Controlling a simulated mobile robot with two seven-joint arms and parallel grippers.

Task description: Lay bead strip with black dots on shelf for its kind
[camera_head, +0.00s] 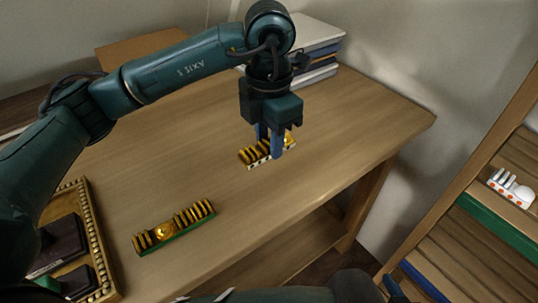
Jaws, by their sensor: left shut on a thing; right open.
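A bead strip with gold beads and a white edge with black dots (252,162) is at the right part of the wooden table. My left gripper (269,150) points down with its blue fingers shut on this strip; I cannot tell whether the strip touches the table. A rack (450,235) at the right has slatted shelves, one with a green edge (497,225) and a lower one with a blue edge (425,282). A blue finger of my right gripper (394,288) shows at the bottom edge; most of that gripper is hidden or out of frame.
Another gold bead strip with a green edge (177,232) lies on the table. A white piece with orange dots (511,188) sits on the upper rack shelf. A beaded tray (92,235) with dark blocks stands at left, stacked books (318,45) at the back. The table middle is clear.

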